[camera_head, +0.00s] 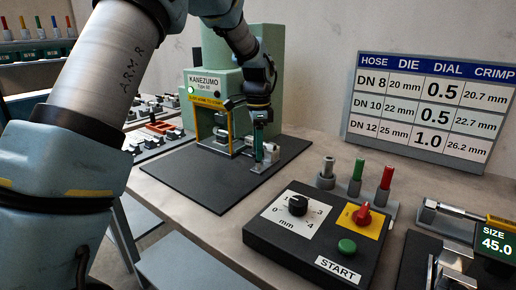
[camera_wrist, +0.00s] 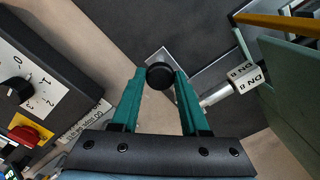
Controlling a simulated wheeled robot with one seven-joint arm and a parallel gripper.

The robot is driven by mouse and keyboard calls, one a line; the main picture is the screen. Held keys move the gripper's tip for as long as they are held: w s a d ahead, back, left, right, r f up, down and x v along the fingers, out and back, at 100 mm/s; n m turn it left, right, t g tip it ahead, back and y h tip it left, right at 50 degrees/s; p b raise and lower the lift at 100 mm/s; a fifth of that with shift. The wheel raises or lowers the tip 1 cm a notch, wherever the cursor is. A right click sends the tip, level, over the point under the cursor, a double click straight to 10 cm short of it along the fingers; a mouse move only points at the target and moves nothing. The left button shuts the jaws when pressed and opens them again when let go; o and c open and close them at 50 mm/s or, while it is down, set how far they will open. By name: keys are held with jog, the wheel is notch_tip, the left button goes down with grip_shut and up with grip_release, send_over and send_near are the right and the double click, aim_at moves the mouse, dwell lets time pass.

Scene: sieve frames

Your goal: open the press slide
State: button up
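The green press (camera_head: 228,90), marked KANEZUMO, stands at the back of the bench, with a yellow-edged frame around its opening. In front of it is a small grey metal piece (camera_head: 268,155), which I take to be part of the slide. My gripper (camera_head: 259,152) points down beside it. In the wrist view, the two green fingers (camera_wrist: 160,76) stand apart on either side of a round black knob (camera_wrist: 160,75), close to its edges. Whether they press on it cannot be told. A pale metal plate (camera_wrist: 163,56) shows behind the knob.
A control box (camera_head: 310,233) with a dial, red switch and green START button stands in front right. Colored pins (camera_head: 358,178) stand behind it. A settings chart (camera_head: 432,108) leans on the wall. The dark mat (camera_head: 190,175) has free room.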

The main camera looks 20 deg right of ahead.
grip_shut()
dwell(0.9)
